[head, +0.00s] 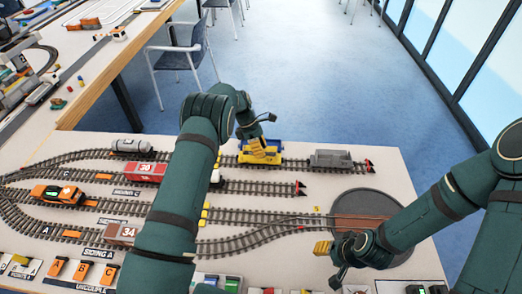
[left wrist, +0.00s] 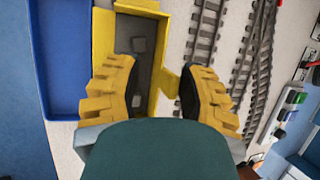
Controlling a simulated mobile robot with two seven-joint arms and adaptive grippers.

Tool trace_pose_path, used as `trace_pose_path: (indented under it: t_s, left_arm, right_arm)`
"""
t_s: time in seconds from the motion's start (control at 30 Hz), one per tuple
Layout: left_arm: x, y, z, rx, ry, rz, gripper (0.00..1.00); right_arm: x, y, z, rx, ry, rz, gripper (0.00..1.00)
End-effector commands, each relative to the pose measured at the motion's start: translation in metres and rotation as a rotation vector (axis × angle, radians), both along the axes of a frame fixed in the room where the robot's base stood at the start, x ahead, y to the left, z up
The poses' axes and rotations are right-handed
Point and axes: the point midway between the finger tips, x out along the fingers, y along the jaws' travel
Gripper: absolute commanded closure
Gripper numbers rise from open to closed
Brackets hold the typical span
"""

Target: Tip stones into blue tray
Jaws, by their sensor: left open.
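My left gripper (head: 262,150) is low over the wagon at the table's far side in the head view. Its ribbed yellow fingers are spread in the left wrist view (left wrist: 157,72), one over the wagon's left wall, one right of it; contact is unclear. My right gripper (head: 330,248) is by the turntable; its jaw gap does not show clearly.
A grey wagon (head: 330,158) stands right of the yellow one on the same track. A red wagon (head: 145,172), a silver tank wagon (head: 130,146) and an orange locomotive (head: 58,195) stand on tracks at left. A round dark turntable (head: 368,203) is at right.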

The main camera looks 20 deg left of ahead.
Motion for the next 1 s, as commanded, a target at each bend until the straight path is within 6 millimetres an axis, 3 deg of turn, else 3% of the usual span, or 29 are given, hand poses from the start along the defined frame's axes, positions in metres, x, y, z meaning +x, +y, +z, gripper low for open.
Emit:
trace_pose_path:
  t_s: [0.53,0.7,1.0]
  left_arm:
    - [0.015,0.042,0.088,0.001,-0.004,0.001,0.61]
    - [0.017,0.047,0.101,0.001,-0.002,0.001,0.61]
    - [0.017,0.049,0.103,0.000,0.000,0.001,0.61]
  right_arm:
    - [0.000,0.000,0.000,0.000,0.000,0.000,0.53]
    - [0.000,0.000,0.000,0.000,0.000,0.000,0.53]
    - [0.000,0.000,0.000,0.000,0.000,0.000,0.53]
